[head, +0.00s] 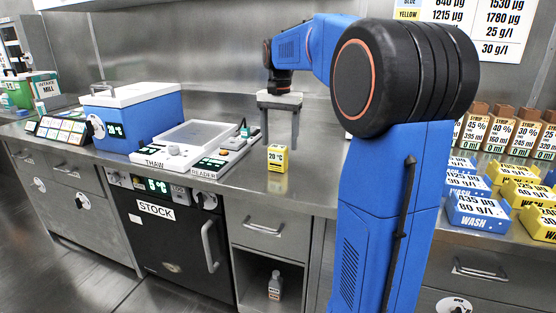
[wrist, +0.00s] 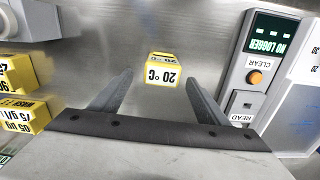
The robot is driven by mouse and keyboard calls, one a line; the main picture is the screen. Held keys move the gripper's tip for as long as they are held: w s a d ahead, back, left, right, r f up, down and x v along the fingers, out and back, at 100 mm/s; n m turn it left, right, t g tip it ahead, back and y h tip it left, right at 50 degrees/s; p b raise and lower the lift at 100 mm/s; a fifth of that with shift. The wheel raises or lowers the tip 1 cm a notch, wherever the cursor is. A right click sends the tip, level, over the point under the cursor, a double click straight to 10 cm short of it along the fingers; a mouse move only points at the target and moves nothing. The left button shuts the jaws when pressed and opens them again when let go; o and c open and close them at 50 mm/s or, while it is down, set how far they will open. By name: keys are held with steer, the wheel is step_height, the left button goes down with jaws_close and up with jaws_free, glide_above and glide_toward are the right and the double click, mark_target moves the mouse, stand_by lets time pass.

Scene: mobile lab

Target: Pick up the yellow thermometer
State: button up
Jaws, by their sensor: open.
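The yellow thermometer (head: 277,160) is a small block with a white face reading 20 °C. It stands upright on the steel counter near its front edge, right of the reader. In the wrist view the thermometer (wrist: 163,70) appears upside down, centred beyond and between the fingertips. My gripper (head: 281,143) points down over the counter behind the thermometer in the head view. Its two grey fingers (wrist: 158,85) are spread apart with nothing between them.
The reader (head: 208,165) and the white THAW unit (head: 186,146) stand left of the thermometer. A blue box (head: 135,112) is farther left. The counter around the thermometer is clear.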

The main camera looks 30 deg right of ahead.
mark_target(278, 147)
steer(key=shift+a+f, duration=0.15)
steer(key=shift+f, duration=1.15)
steer(key=shift+a+f, duration=0.15)
steer(key=shift+f, duration=1.15)
steer(key=c, duration=1.2)
